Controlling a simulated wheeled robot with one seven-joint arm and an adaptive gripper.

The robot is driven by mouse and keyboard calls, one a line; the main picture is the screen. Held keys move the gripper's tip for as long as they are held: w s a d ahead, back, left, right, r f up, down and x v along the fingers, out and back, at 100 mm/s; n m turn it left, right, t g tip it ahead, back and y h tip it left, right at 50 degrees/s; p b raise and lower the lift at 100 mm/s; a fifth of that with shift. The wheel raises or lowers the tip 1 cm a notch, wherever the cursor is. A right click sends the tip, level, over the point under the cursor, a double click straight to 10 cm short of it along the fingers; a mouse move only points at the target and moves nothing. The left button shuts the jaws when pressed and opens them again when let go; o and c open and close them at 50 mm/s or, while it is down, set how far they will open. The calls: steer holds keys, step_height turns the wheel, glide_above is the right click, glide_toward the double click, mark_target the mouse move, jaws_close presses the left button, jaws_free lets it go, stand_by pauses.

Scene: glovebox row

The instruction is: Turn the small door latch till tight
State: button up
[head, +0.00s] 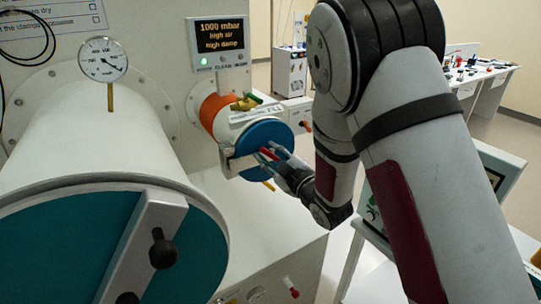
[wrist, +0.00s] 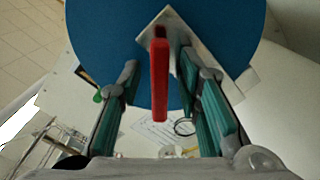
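The small blue door (head: 264,136) closes the end of the small white cylinder with the orange band. Its red latch handle (head: 268,154) also shows in the wrist view (wrist: 159,80), pointing toward me from a pale metal plate (wrist: 207,45) on the blue door (wrist: 100,35). My gripper (wrist: 169,74) is open, its two green-lined fingers on either side of the red handle with a gap on both sides. In the head view my gripper (head: 277,158) is at the door's front, and part of the latch is hidden by the fingers.
The large teal door (head: 70,260) with a dark-knobbed bar stands at the left. A gauge (head: 103,59) rises from its white cylinder. A display (head: 219,44) reading 1000 mbar stands above the small cylinder. A yellow-and-green valve (head: 246,103) sits on top of that cylinder.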

steer(key=shift+c, duration=0.3)
jaws_close()
steer(key=m, duration=0.4)
steer(key=shift+w+d+r+m, duration=0.1)
steer(key=shift+d+m, duration=0.05)
steer(key=shift+m, duration=0.25)
steer(key=m, duration=0.4)
steer(key=shift+d+m+b, duration=0.1)
steer(key=shift+m+b, duration=0.2)
steer(key=shift+b, duration=0.1)
steer(key=m, duration=0.4)
steer(key=shift+w+d+m, duration=0.1)
steer(key=shift+m, duration=0.2)
steer(key=shift+m+p, duration=0.3)
steer(key=shift+m, duration=1.6)
